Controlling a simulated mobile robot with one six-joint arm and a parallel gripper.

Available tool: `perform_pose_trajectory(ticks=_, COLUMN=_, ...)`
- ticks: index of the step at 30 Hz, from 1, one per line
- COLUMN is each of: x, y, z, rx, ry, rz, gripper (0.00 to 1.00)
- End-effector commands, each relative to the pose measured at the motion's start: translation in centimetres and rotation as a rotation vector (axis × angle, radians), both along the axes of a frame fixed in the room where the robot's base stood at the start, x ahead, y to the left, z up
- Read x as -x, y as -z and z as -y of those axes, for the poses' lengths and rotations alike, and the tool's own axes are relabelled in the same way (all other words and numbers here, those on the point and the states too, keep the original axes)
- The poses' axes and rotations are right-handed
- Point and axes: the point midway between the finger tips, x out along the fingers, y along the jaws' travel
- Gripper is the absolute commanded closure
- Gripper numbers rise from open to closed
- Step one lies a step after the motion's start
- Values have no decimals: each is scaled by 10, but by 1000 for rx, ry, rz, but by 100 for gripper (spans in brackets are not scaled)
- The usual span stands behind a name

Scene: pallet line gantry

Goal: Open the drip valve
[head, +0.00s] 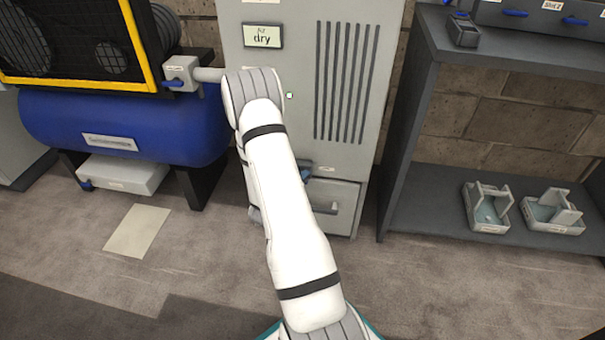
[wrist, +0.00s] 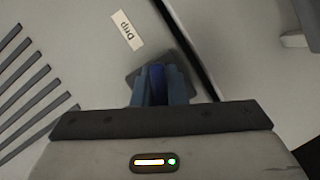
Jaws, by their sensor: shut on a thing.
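The drip valve shows in the wrist view as a dark blue handle (wrist: 157,80) on a dark grey plate, beside a white label (wrist: 126,30) reading "Drip". My gripper (wrist: 157,90) is shut on this handle, with one blue-grey finger on each side. In the head view my white arm reaches to the lower front of the grey dryer cabinet (head: 292,30). It hides the valve and most of my gripper there.
A blue tank (head: 120,125) with a blue-levered pipe valve (head: 181,72) stands left. A dark shelf (head: 400,160) with two small trays stands right. The floor in front is mostly clear.

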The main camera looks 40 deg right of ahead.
Motion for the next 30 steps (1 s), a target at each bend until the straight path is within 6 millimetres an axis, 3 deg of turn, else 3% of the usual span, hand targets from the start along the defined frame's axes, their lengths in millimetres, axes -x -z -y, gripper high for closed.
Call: perform_pose_trajectory(ticks=30, x=-3, y=5, z=-1, rx=-589, ry=5, rz=699, gripper=100)
